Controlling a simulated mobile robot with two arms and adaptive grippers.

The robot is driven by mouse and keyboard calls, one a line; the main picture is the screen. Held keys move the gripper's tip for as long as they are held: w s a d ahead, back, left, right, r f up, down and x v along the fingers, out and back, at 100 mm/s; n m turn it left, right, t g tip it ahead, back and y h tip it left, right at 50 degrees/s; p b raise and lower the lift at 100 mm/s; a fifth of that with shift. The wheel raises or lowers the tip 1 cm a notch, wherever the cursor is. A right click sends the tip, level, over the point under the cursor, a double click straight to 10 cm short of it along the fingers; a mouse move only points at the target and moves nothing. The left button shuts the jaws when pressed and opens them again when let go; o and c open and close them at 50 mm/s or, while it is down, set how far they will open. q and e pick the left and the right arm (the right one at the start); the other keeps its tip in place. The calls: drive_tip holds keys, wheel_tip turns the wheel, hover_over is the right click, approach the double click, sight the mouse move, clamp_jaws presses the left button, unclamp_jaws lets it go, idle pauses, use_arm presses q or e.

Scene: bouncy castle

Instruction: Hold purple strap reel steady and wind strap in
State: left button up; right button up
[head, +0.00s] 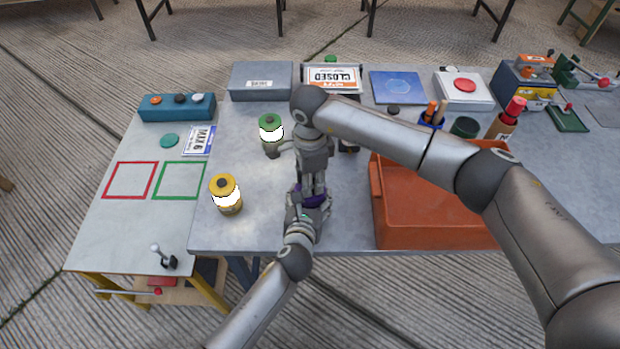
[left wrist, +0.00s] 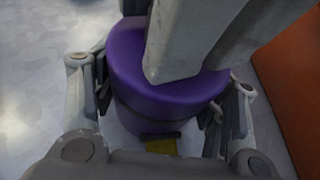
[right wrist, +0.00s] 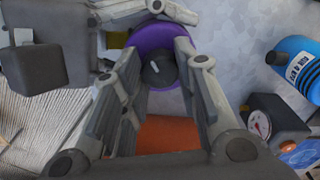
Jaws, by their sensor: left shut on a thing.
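The purple strap reel (head: 316,201) is near the front edge of the grey table, mostly hidden by my grippers in the head view. In the left wrist view the reel (left wrist: 165,92) sits between the fingers of my left gripper (left wrist: 160,95), which is shut on its sides. My right gripper (head: 311,184) is above the reel, pointing down. In the right wrist view its fingers (right wrist: 160,60) are apart, with the dark hub and a small grey knob (right wrist: 155,68) of the reel (right wrist: 150,38) showing between them. I cannot make out the strap clearly.
An orange crate (head: 412,242) stands close right of the reel. A yellow-topped lamp (head: 226,193) and a green-topped lamp (head: 271,130) stand to the left. A blue bottle (right wrist: 298,68) and a gauge (right wrist: 258,123) show in the right wrist view. Free tabletop lies left of the reel.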

drive_tip(key=c, duration=0.4)
drive_tip(key=shift+o, duration=0.2)
drive_tip(key=m, duration=0.3)
drive_tip(key=shift+m, duration=0.3)
drive_tip(key=m, duration=0.4)
drive_tip(key=shift+m, duration=0.3)
drive_tip(key=m, duration=0.5)
drive_tip(key=shift+w+m, duration=0.1)
drive_tip(key=shift+m, duration=2.3)
